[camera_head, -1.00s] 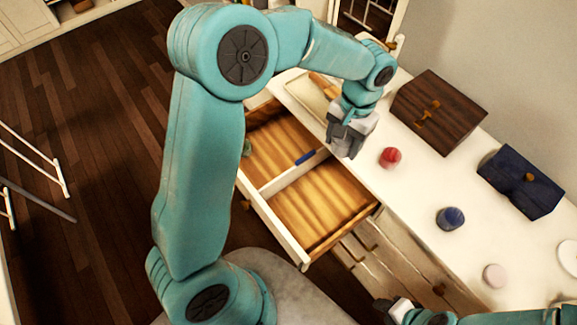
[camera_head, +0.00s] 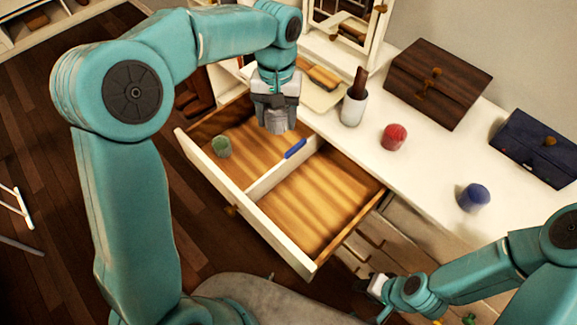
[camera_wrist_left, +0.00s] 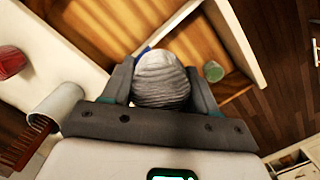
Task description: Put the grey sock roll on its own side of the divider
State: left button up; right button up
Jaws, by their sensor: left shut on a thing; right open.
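The grey sock roll (camera_wrist_left: 160,80) is between my left gripper's fingers in the left wrist view. In the head view my left gripper (camera_head: 277,122) is shut on it, above the back of the drawer's left compartment; the roll's lower part shows. The open wooden drawer (camera_head: 245,205) has a white divider (camera_head: 265,182) with a blue strip (camera_head: 296,149) near its back end. A green roll (camera_head: 221,147) lies in the left compartment. The right compartment (camera_head: 318,200) looks empty. My right gripper (camera_head: 372,292) is open and empty, low in front of the dresser.
On the white dresser top stand a white cup (camera_head: 353,110) with a brown comb, a red roll (camera_head: 394,137), a blue roll (camera_head: 473,197), a brown wooden box (camera_head: 437,82) and a dark blue box (camera_head: 537,147). A tray (camera_head: 318,88) lies behind the drawer.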

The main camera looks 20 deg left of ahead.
pick_arm(q)
jog(key=a+f+n+b, duration=0.4)
jog(key=f+n+b, duration=0.1)
jog(key=n+b, duration=0.15)
jog(key=n+t+h+b, duration=0.1)
jog(key=n+b, duration=0.3)
jog(key=n, duration=0.5)
send_over(254, 168)
jog(key=f+b, duration=0.1)
jog(key=f, duration=0.5)
jog(key=f+b, duration=0.2)
jog(key=f, duration=0.5)
jog(key=f+b, duration=0.2)
jog(key=f, duration=0.4)
jog(key=shift+a+f, duration=0.3)
jog(key=shift+f, duration=0.05)
pick_arm(e)
notch_tip(254, 168, down, 19)
jog(key=shift+r, duration=0.15)
pick_arm(q)
jog(key=shift+s, duration=0.1)
jog(key=shift+f, duration=0.2)
jog(key=o, duration=1)
jog(key=shift+o, duration=0.2)
